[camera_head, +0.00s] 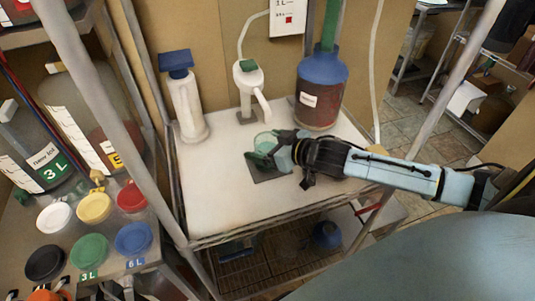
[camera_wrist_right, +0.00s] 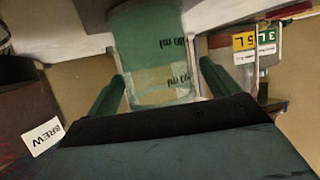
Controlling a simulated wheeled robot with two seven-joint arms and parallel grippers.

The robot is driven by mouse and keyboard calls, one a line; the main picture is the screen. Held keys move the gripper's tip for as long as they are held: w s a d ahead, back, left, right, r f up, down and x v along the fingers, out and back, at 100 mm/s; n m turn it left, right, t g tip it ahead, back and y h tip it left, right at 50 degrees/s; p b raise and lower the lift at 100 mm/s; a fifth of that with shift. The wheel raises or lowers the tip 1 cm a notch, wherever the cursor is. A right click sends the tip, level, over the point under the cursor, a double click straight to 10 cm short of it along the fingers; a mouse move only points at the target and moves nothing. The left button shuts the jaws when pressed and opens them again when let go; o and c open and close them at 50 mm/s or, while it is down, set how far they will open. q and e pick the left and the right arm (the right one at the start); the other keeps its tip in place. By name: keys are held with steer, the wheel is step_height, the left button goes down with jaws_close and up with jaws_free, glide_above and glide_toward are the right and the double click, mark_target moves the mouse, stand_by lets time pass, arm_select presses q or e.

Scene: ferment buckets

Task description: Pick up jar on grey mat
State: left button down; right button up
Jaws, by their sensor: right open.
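A pale green translucent jar (camera_head: 264,140) stands at the grey mat (camera_head: 268,176) on the white shelf. In the right wrist view the jar (camera_wrist_right: 152,40) has handwritten marks and a clear band, and it lies between the two green fingers. My right gripper (camera_head: 268,151) reaches in from the right at the jar, with its fingers open on either side of it. The right wrist view shows the open fingers (camera_wrist_right: 161,78) with gaps beside the jar. The fingers hide part of the jar in the head view. My left gripper is not in view.
Behind stand a white bottle with a blue top (camera_head: 188,105), a white dispenser (camera_head: 249,90) and a blue-topped dark red container (camera_head: 318,95). A metal post (camera_head: 435,110) rises at the right. Coloured lids lie on the left shelf. The white shelf's front left is clear.

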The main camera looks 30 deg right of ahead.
steer(key=shift+c, duration=0.2)
steer(key=c, duration=1.2)
steer(key=shift+r, duration=0.1)
steer(key=shift+c, duration=0.9)
steer(key=shift+r, duration=0.1)
